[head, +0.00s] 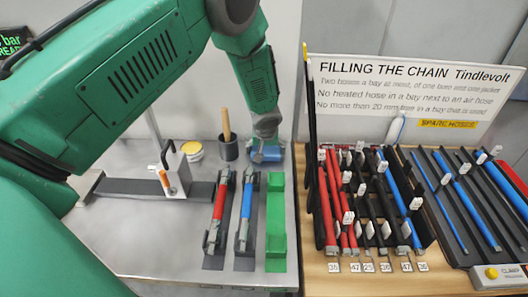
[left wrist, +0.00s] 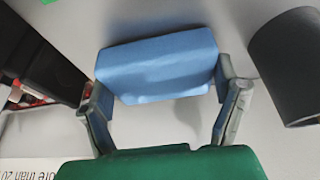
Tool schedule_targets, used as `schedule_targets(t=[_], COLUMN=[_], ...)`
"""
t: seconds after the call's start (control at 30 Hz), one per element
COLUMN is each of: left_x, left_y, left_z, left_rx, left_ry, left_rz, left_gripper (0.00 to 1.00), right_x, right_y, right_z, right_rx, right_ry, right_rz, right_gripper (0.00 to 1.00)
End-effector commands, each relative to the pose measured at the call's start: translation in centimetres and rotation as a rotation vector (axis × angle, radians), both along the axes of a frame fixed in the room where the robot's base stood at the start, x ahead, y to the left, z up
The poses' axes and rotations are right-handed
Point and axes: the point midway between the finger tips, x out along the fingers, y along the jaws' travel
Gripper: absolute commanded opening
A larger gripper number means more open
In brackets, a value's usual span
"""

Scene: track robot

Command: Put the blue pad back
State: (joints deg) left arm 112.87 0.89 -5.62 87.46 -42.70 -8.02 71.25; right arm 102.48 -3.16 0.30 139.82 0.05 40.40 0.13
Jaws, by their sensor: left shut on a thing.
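The blue pad (head: 269,155) is at the back of the grey bench, between the dark cup and the wooden board. My left gripper (head: 266,146) reaches down to it from above and is shut on it. In the left wrist view the blue pad (left wrist: 158,66) lies between the two fingers of my left gripper (left wrist: 164,88), one at each end. A soft shadow shows beside it on the grey surface. I cannot tell whether the pad touches the bench. My right gripper is not in view.
The dark cup (head: 228,149) with a wooden handle stands close left of the pad, also in the left wrist view (left wrist: 290,65). A yellow tin (head: 192,151), hoses in bays (head: 219,215) and a green block (head: 276,225) are nearby. Hose racks (head: 370,200) stand right.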

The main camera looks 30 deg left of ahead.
Motion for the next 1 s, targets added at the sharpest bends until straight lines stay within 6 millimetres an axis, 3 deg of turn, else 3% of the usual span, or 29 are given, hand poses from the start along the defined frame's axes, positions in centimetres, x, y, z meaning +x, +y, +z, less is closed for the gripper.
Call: schedule_targets(t=[0.1, 0.13, 0.17, 0.57, 1.0], left_x=[0.0, 0.0, 0.0, -0.3, -3.1], left_y=[0.1, 0.0, 0.0, 0.1, -1.7], left_z=[0.0, 0.0, 0.0, 1.0, 9.0], left_rx=[0.005, 0.006, 0.006, 0.002, 0.003], left_ry=[0.002, 0.002, 0.002, -0.001, 0.0], left_rz=[0.001, 0.001, 0.0, 0.001, 0.001], left_gripper=[0.55, 0.93, 1.0, 1.0, 1.0], right_x=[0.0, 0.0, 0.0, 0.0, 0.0], right_y=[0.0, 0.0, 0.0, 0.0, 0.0], right_z=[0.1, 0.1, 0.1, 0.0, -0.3], right_rx=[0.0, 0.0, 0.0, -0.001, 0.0], right_ry=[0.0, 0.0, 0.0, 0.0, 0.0], right_rz=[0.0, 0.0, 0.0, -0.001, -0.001], right_gripper=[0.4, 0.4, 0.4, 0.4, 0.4])
